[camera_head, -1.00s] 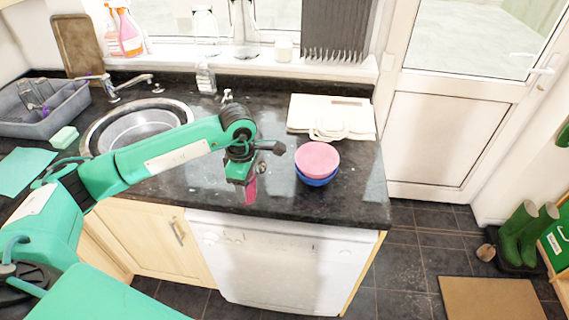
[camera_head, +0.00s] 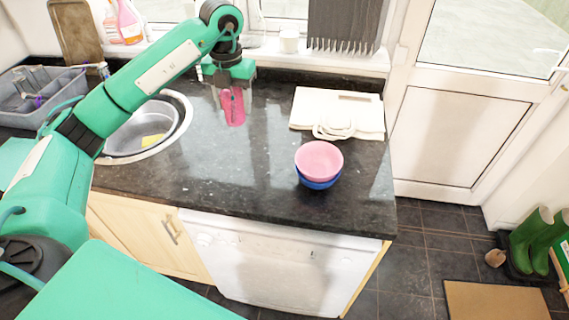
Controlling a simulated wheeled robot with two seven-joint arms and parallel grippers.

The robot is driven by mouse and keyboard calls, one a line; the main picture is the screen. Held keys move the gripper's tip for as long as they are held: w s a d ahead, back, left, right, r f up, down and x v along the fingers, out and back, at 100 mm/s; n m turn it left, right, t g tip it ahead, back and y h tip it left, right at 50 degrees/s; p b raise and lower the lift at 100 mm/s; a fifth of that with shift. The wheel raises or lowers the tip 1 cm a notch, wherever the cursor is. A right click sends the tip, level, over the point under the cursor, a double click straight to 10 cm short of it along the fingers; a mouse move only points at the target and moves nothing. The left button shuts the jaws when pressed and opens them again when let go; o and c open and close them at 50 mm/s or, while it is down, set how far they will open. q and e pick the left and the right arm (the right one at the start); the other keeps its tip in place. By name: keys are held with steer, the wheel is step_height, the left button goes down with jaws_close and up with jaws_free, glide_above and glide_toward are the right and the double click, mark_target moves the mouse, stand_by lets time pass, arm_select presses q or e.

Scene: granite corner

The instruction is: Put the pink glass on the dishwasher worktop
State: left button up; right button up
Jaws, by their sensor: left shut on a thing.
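The pink glass (camera_head: 233,107) is held upright-looking in my left gripper (camera_head: 229,90), above the back part of the dark worktop (camera_head: 240,165), right of the sink. My left gripper is shut on it; its fingers show beside the upper part of the glass. Whether the glass bottom touches the worktop I cannot tell. The white dishwasher (camera_head: 275,262) stands under the front part of the worktop. My right gripper is not in view.
A pink bowl (camera_head: 319,158) sits on a blue bowl (camera_head: 318,184) on the right part of the worktop. White boards (camera_head: 337,112) lie behind them. The sink (camera_head: 183,115) holds something yellow. The worktop between sink and bowls is clear.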

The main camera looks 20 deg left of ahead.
arm_select(q)
steer(key=shift+w+a+r+n, duration=0.1)
steer(key=shift+r+n, duration=0.05)
steer(key=shift+n, duration=0.15)
steer(key=p, duration=0.3)
glide_above(244, 172)
step_height(244, 172, down, 15)
step_height(244, 172, down, 5)
steer(key=shift+w+a+r+p, duration=0.1)
steer(key=shift+r+p, duration=0.1)
steer(key=shift+p, duration=0.2)
steer(key=shift+f, duration=0.1)
steer(key=o, duration=1)
steer(key=shift+o, duration=0.2)
